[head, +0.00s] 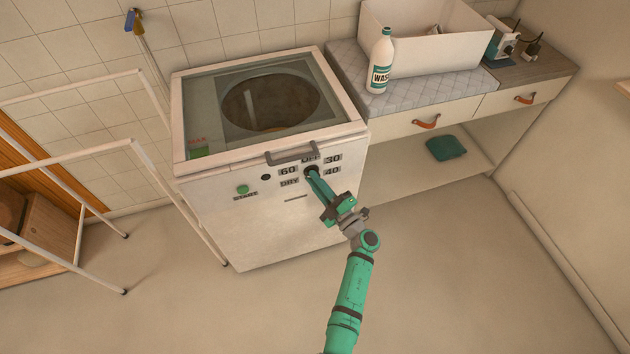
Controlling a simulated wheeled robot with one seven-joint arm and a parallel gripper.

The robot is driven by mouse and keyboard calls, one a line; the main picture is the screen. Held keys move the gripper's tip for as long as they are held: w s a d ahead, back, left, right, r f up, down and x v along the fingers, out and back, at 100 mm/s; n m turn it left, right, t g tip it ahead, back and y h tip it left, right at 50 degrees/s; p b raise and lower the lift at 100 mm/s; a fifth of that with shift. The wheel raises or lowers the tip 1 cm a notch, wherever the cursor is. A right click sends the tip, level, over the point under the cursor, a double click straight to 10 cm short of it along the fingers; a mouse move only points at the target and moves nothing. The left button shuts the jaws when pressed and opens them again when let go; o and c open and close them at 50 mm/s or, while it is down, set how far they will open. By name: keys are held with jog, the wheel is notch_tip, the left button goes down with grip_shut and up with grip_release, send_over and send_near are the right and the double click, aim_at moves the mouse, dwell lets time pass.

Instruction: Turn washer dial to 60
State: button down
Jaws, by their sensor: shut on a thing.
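The white washer (285,225) stands against the tiled wall, with a glass lid on top. Its dial (310,169) is a small dark knob on the front panel, among the labels OFF, 30, 40, DRY and 60. The 60 label (288,170) is to the upper left of the dial. My green gripper (315,178) reaches up to the dial from the lower right and is shut on it. The fingers cover most of the dial, so I cannot tell where its pointer faces.
A green START button (242,189) and a grey lid handle (291,152) are close by on the washer. A white drying rack (146,160) stands to the left. A counter with a WASH bottle (381,62) is to the right. The floor in front is clear.

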dwell(0.3)
jog(key=c, duration=1.8)
grip_release()
jog(key=shift+d, duration=0.1)
jog(key=v, duration=1)
jog(key=shift+s+d+f, duration=0.1)
jog(key=shift+s+d, duration=0.1)
jog(key=shift+s, duration=0.15)
jog(key=s+a+r+m+h, duration=0.2)
jog(key=s+m, duration=0.4)
jog(key=s, duration=0.7)
jog(key=s+a+r+m+h, duration=0.2)
jog(key=s+r+m+h, duration=0.3)
jog(key=s, duration=0.8)
jog(key=s+a+r+m+h, duration=0.2)
jog(key=s+r+m+h, duration=0.2)
jog(key=s+m, duration=0.5)
jog(key=shift+s+a+r+g+h, duration=0.1)
jog(key=shift+s+a+g+h, duration=0.2)
jog(key=shift+s, duration=0.75)
jog(key=shift+s+r+g+h, duration=0.1)
jog(key=shift+s+h, duration=0.3)
jog(key=shift+s, duration=0.6)
